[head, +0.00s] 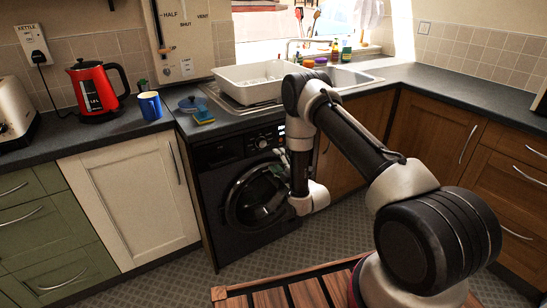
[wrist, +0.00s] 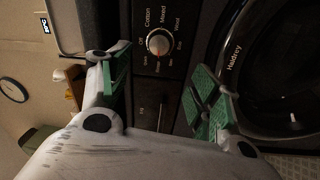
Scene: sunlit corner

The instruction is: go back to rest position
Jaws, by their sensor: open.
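My arm (head: 345,135) reaches up from the lower right, bends at a high elbow and drops to the wrist. My gripper (head: 268,200) is in front of the black washing machine (head: 215,160), near its round door. The wrist view shows my gripper (wrist: 165,85) with its two green-padded fingers spread wide and nothing between them. Behind the fingers are the machine's dial (wrist: 159,42) and control panel. The dark round door (wrist: 275,70) is at the right of that view. In the head view the gripper's fingers are small and hard to make out.
A white basin (head: 262,80) stands by the sink (head: 340,77) on the counter. A blue mug (head: 149,106), a red kettle (head: 92,88) and a sponge (head: 203,117) are at the left. A slatted wooden surface (head: 305,293) lies in front. Patterned floor (head: 345,220) is open beside the machine.

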